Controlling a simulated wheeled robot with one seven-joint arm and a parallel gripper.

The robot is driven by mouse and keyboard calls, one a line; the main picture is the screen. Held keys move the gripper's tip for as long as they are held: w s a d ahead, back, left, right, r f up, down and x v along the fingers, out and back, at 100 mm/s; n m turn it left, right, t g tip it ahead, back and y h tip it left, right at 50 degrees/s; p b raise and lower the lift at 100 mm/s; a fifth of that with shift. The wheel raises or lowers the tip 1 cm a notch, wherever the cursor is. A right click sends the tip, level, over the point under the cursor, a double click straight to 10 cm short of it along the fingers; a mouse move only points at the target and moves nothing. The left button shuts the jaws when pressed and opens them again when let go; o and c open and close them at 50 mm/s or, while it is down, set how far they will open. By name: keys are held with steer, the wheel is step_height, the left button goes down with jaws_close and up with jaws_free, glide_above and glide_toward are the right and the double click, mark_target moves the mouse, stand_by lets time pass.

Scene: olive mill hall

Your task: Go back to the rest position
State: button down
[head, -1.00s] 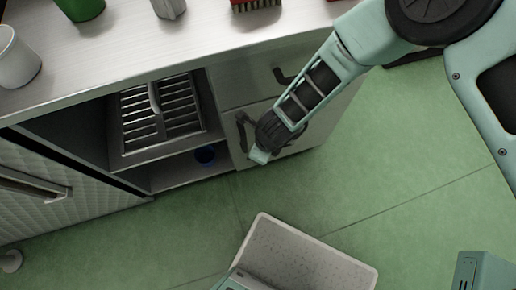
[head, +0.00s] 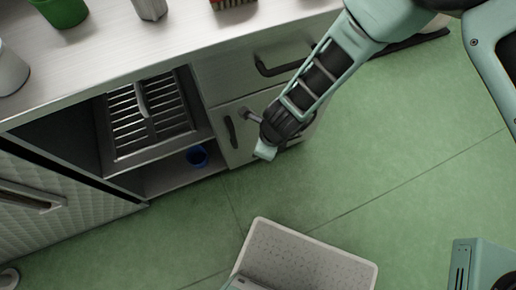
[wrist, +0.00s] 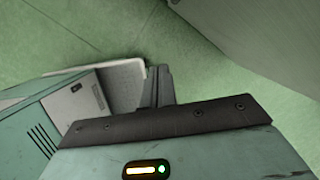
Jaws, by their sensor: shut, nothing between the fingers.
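My gripper (head: 247,113) hangs at the end of my teal arm, in front of the closed drawer and door part of the counter. Its dark fingers are shut together with nothing between them in the wrist view (wrist: 160,78). In the head view the fingers are small and partly hidden by the hand. The gripper appears just right of the dark vertical door handle (head: 230,131) and below the drawer handle (head: 283,67). I cannot tell the exact gap to the door front.
The steel counter (head: 120,55) holds a green cup (head: 62,10), a white cup (head: 10,72), a metal cup (head: 150,8) and a brush (head: 233,3). Below, an open compartment holds a rack (head: 145,112) and a blue cup (head: 197,156).

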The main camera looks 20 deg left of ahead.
steer(key=v, duration=0.6)
steer(key=shift+s+r+p, duration=0.2)
steer(key=shift+r+p, duration=0.05)
steer(key=shift+p, duration=0.1)
steer(key=w+d+r+n+y+p, duration=0.1)
steer(key=d+r+n, duration=0.1)
steer(key=r+n, duration=0.6)
steer(key=d+r+n+y, duration=0.1)
steer(key=d+r+n, duration=0.15)
steer(key=r, duration=0.85)
steer(key=s+d+r+n+h, duration=0.2)
steer(key=d+r+n, duration=0.4)
steer(key=d, duration=0.4)
steer(key=s+d+r+n+h+p, duration=0.1)
steer(key=s+d+r+n+h, duration=0.1)
steer(key=d+r+n, duration=0.5)
steer(key=s+d+n, duration=0.1)
steer(key=d, duration=0.1)
steer(key=shift+s+d+r, duration=0.2)
steer(key=shift+s+d, duration=0.1)
steer(key=shift+d, duration=0.05)
